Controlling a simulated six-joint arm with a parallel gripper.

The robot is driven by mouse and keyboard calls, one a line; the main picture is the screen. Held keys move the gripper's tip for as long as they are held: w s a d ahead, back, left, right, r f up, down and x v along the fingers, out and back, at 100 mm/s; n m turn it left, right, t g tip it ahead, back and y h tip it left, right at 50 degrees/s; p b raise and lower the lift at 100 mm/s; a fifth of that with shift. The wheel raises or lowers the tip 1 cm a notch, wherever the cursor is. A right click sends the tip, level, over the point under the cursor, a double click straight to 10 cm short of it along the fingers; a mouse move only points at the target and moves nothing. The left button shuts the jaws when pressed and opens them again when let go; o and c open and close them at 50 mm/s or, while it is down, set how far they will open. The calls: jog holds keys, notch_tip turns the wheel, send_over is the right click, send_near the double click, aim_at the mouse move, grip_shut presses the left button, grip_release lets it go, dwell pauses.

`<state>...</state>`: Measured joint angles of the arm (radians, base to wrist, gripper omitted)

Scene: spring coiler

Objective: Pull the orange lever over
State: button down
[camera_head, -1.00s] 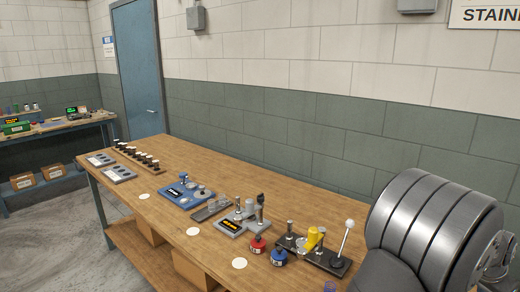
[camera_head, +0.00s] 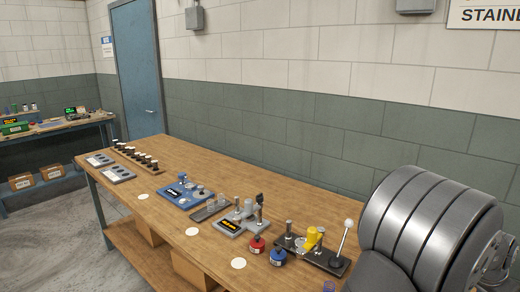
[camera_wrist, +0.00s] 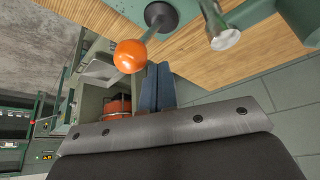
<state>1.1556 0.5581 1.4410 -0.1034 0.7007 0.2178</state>
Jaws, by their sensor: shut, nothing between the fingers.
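The orange lever shows in the wrist view as a round orange knob (camera_wrist: 130,56) on a short metal rod, which runs to a dark round pivot (camera_wrist: 160,15) on a grey-green base at the top edge. My gripper (camera_wrist: 158,68) is shut and empty. Its two blue-grey fingers lie side by side, with their tips just right of the knob. I cannot tell whether they touch it. The orange lever and my gripper do not show in the head view.
In the wrist view a green part with a metal cylinder (camera_wrist: 225,38) stands right of the lever over the wooden bench. In the head view a white-knobbed lever (camera_head: 348,223), a yellow part (camera_head: 312,237) and several fixtures stand on the long bench (camera_head: 120,210).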

jog(key=shift+w, duration=0.1)
notch_tip(320, 180, up, 8)
jog(key=shift+w+d+f, duration=0.2)
jog(key=shift+w+d, duration=0.15)
jog(key=shift+d, duration=0.05)
dwell(0.5)
dwell(1.9)
